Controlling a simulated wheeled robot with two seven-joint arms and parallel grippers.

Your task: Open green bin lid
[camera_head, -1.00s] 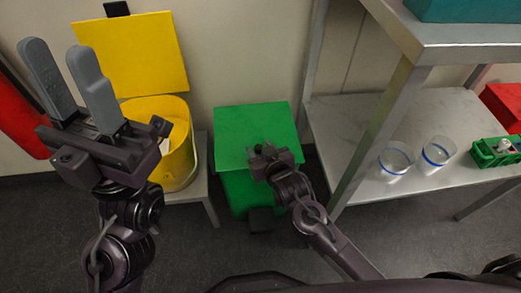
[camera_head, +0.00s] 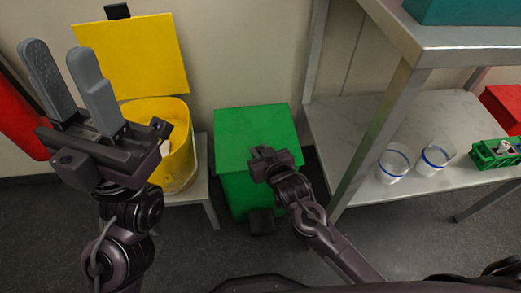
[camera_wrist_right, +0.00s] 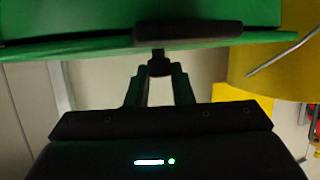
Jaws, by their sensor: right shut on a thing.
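The green bin (camera_head: 236,193) stands on the floor in the middle of the head view. Its square green lid (camera_head: 240,125) lies over the top; I cannot tell whether it is slightly raised. My right gripper (camera_head: 262,154) is at the lid's front edge. In the right wrist view, the gripper's fingers (camera_wrist_right: 159,70) meet at a small dark piece below a black handle (camera_wrist_right: 188,34) on the edge of the lid (camera_wrist_right: 75,46). The head view hides this contact behind the gripper. My left gripper (camera_head: 57,52) is raised at the left, open and empty.
A yellow bin (camera_head: 179,165) with its lid (camera_head: 135,55) standing open is on a low stand at left. A metal shelf (camera_head: 350,135) at right holds two clear beakers (camera_head: 394,163) and a green rack (camera_head: 492,153). A dark block (camera_head: 262,222) is at the green bin's front.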

